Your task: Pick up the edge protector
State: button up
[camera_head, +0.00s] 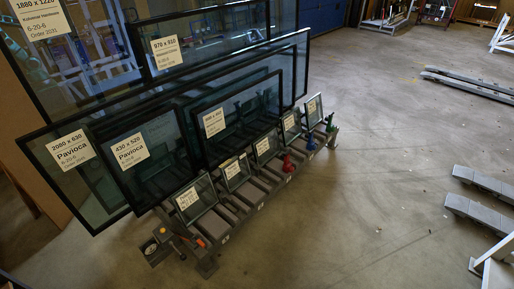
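No part is clearly recognisable as an edge protector. Small coloured pieces sit along the front side of the dark rack (247,205): a red one (288,163), a blue one (310,142) and a green one (331,124). They are too small to tell their exact shape, or whether one is the edge protector. An orange piece (201,241) lies at the rack's near end, beside a grey-and-dark fitting (158,247). My gripper is not in view.
Framed glass panes lean in the rack, large ones (72,180) behind and small ones (191,198) in front. The concrete floor (385,190) right of the rack is mostly clear. Grey beams (478,211) and a white frame (494,262) lie at the right edge.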

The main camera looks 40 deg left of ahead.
aim_at(242, 153)
jog(key=i, duration=1.15)
jog(key=u, duration=0.25)
jog(key=i, duration=1.2)
jog(key=u, duration=1)
jog(key=i, duration=1.05)
jog(key=u, duration=1)
jog(key=i, duration=0.55)
jog(key=u, duration=0.2)
